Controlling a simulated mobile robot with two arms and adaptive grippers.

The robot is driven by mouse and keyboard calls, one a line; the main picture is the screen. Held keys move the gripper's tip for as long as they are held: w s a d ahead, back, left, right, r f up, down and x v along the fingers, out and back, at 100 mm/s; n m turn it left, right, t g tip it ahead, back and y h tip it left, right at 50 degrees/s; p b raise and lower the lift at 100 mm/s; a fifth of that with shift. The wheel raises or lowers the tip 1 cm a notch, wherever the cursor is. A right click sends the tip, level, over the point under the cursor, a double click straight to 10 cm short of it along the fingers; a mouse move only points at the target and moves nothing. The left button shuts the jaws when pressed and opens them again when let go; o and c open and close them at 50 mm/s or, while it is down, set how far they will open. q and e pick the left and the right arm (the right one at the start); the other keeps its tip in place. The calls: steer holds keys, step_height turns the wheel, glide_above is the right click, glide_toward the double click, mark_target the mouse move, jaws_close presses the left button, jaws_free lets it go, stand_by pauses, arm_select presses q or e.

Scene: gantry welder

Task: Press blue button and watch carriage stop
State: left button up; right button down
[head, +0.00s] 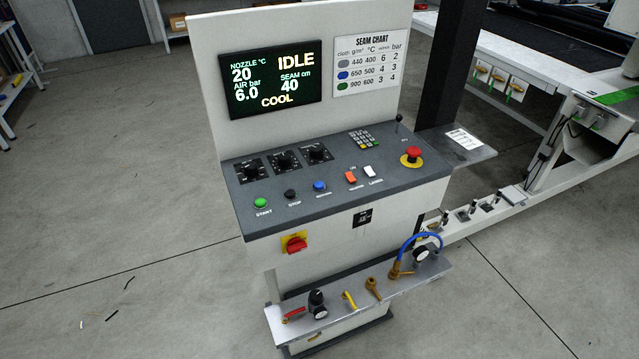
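The blue button (320,186) sits on the sloped grey panel of the control console (330,178), right of the black stop button (290,194) and the green start button (260,202). Whether it is pressed in cannot be told. The display (270,78) above reads IDLE, nozzle 20 °C, air 6.0 bar, seam 40 cm and COOL. No carriage can be made out with certainty; part of the gantry machine (590,125) shows at the right edge. Neither of my grippers is in view.
The panel also holds three black knobs (284,160), orange and white switches, a keypad (364,139) and a red emergency stop (413,154). Below, a shelf (350,300) with valves and gauges juts forward. A dark post (448,65) stands right.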

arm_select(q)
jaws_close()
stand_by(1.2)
